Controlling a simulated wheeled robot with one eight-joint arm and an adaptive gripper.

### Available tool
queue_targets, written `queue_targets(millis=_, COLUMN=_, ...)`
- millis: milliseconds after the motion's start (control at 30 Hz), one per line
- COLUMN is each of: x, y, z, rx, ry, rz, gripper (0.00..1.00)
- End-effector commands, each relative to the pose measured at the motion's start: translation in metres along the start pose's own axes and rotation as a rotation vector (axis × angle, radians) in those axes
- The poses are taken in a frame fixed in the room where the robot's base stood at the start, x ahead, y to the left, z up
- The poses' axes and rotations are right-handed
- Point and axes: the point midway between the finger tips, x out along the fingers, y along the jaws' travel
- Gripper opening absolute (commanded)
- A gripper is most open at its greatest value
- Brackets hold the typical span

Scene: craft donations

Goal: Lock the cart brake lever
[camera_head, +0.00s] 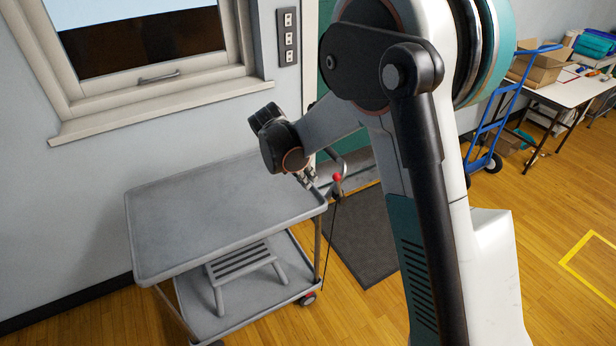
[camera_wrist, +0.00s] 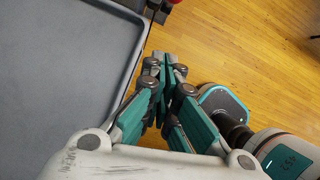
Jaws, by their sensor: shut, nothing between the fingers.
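The grey cart (camera_head: 215,205) stands by the wall under the window; its top tray is empty and also shows at the left of the wrist view (camera_wrist: 60,60). A red knob (camera_head: 337,177), which looks like the end of the brake lever, sits at the cart's right end near the handle. A thin dark rod or cable (camera_head: 332,235) runs below it toward a wheel. A bit of red (camera_wrist: 173,2) shows at the wrist view's top edge. My gripper (camera_head: 308,178) is shut and empty beside the tray's right edge, just left of the knob; its fingers (camera_wrist: 166,60) meet.
A grey step stool (camera_head: 240,262) stands on the cart's lower shelf. A dark mat (camera_head: 365,240) lies right of the cart. A blue hand truck (camera_head: 495,120) and a white table (camera_head: 570,90) with boxes stand at the back right. Wood floor is open at the right.

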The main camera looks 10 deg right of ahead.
Motion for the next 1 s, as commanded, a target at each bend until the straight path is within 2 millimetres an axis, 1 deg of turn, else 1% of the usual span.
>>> queue_targets(millis=33, x=0.013, y=0.0, z=0.0, rx=0.003, ry=0.0, rz=-0.001, gripper=0.0)
queue_targets(millis=333, x=0.071, y=0.0, z=0.0, rx=0.003, ry=0.0, rz=-0.001, gripper=0.0)
queue_targets(millis=400, x=0.07, y=0.0, z=0.014, rx=0.003, ry=0.0, rz=-0.001, gripper=0.0)
queue_targets(millis=500, x=0.073, y=0.0, z=0.026, rx=0.003, ry=0.0, rz=-0.001, gripper=0.0)
queue_targets(millis=600, x=0.074, y=0.0, z=0.034, rx=0.001, ry=0.001, rz=-0.001, gripper=0.0)
queue_targets(millis=733, x=0.074, y=-0.001, z=0.039, rx=0.001, ry=0.0, rz=-0.001, gripper=0.0)
queue_targets(millis=1000, x=0.074, y=0.0, z=0.039, rx=0.001, ry=0.0, rz=0.0, gripper=0.0)
